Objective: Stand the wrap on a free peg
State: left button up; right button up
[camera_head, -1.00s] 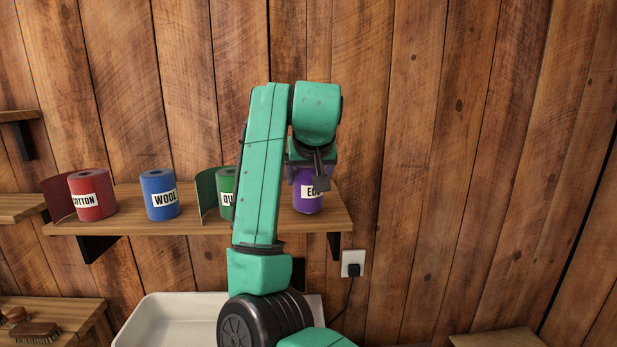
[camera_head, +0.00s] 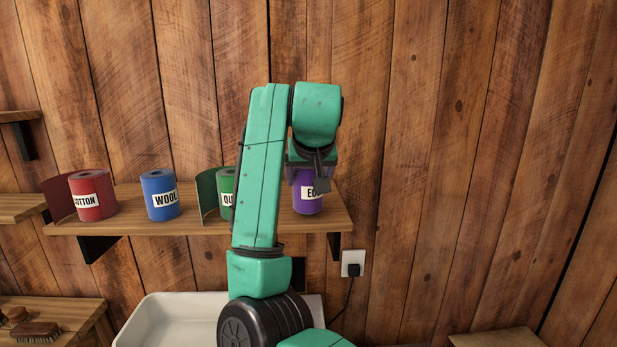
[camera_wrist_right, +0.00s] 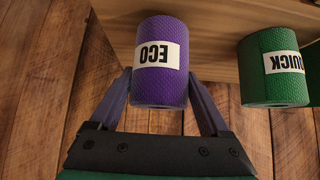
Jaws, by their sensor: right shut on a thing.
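My right gripper (camera_head: 308,178) is shut on the purple wrap labelled ECO (camera_head: 309,204), at the right end of the wall shelf. In the right wrist view the two fingers press on both sides of this purple roll (camera_wrist_right: 161,92), and its label shows upside down. The roll stands upright, at the shelf's surface. Part of it is hidden by the gripper in the head view. No peg can be made out in these frames. My left gripper is not in view.
On the shelf (camera_head: 120,226) stand a red COTTON wrap (camera_head: 92,197), a blue WOOL wrap (camera_head: 159,197) and a green QUICK wrap (camera_wrist_right: 272,67), partly behind my arm. A white basin (camera_head: 165,318) is below.

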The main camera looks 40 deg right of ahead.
jog(key=shift+f+b, duration=0.45)
jog(key=shift+f, duration=0.15)
jog(key=o, duration=1.1)
jog(key=shift+o, duration=0.2)
jog(key=p+v, duration=0.2)
jog(key=v, duration=0.3)
jog(key=shift+r, duration=0.1)
jog(key=p, duration=0.4)
send_near(310, 174)
jog(key=w+f, duration=0.1)
jog(key=f, duration=0.1)
jog(key=shift+w+d, duration=0.1)
jog(key=shift+d, duration=0.35)
jog(key=shift+w, duration=0.1)
